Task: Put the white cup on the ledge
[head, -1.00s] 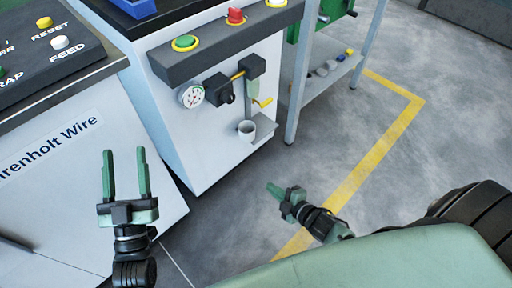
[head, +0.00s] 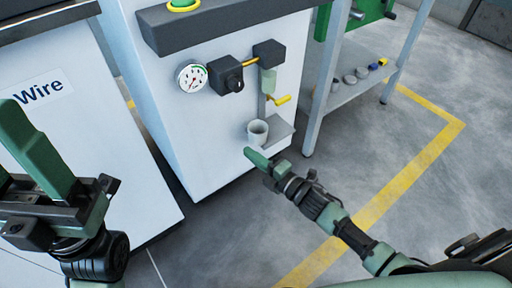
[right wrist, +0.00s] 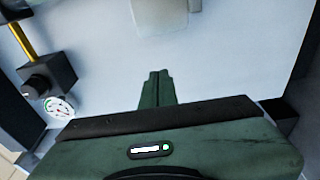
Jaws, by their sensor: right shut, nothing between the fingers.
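The white cup (head: 257,132) stands upright at the left end of a small grey ledge (head: 282,138) on the front of the white machine, seen in the head view. My right gripper (head: 249,152) is shut and empty, its fingertips just below and left of the cup in the picture. Whether it touches the cup cannot be told. In the right wrist view the shut fingers (right wrist: 158,75) point toward a pale, blurred shape at the top edge, which I cannot identify. My left gripper (head: 10,145) is open and empty at the left edge, partly cut off.
A pressure gauge (head: 192,77), a black valve block (head: 226,80) and a yellow handle (head: 281,100) sit on the machine above the ledge. A rack (head: 345,100) with small parts stands to the right.

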